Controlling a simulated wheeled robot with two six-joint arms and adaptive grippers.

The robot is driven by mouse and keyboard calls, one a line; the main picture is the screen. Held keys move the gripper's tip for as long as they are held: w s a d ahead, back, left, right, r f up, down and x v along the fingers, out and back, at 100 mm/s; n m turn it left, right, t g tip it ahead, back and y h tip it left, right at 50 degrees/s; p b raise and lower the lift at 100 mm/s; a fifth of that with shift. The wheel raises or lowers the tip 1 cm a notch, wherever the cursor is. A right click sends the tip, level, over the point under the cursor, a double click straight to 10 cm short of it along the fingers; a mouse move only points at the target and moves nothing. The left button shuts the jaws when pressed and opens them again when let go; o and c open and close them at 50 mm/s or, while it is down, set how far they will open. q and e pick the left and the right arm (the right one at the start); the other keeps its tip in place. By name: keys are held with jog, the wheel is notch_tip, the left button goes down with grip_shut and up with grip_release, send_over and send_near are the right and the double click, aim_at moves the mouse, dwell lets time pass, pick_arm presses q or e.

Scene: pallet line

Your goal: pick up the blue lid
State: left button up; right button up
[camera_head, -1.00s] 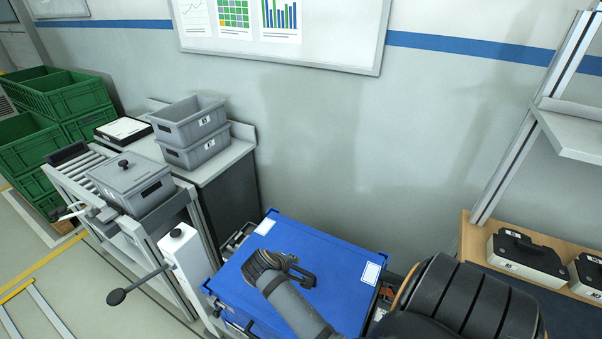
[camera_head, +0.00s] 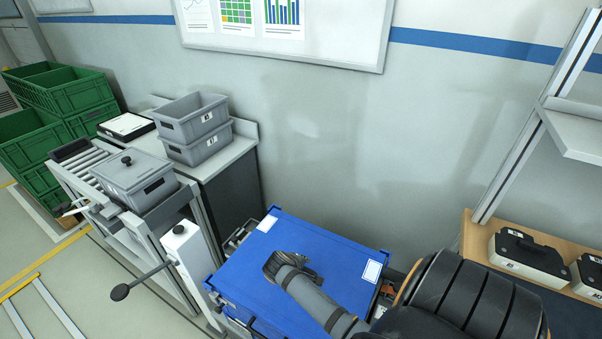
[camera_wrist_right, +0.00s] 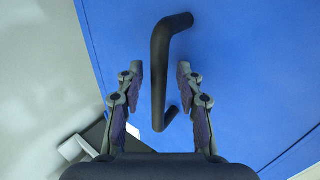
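The blue lid (camera_head: 325,246) lies flat at the bottom centre of the head view, with a white label near each of two corners. My right gripper (camera_head: 292,268) is over the middle of the lid and hides its handle there. In the right wrist view the lid (camera_wrist_right: 240,50) fills most of the picture. Its black bar handle (camera_wrist_right: 160,75) runs between the two fingers of my right gripper (camera_wrist_right: 166,88). The fingers are open, one on each side of the handle, with gaps to it. My left gripper is not in view.
A white post with a black-knobbed lever (camera_head: 122,291) stands left of the lid. A roller conveyor (camera_head: 85,166) carries a grey lidded box (camera_head: 135,185). Grey bins (camera_head: 195,125) stand on a bench behind.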

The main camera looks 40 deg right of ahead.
grip_shut()
dwell(0.4)
jog(key=shift+w+d+r, duration=0.1)
jog(key=shift+w+r, duration=0.05)
jog(key=shift+r, duration=0.35)
notch_tip(320, 180, up, 9)
jog(key=shift+r, duration=0.1)
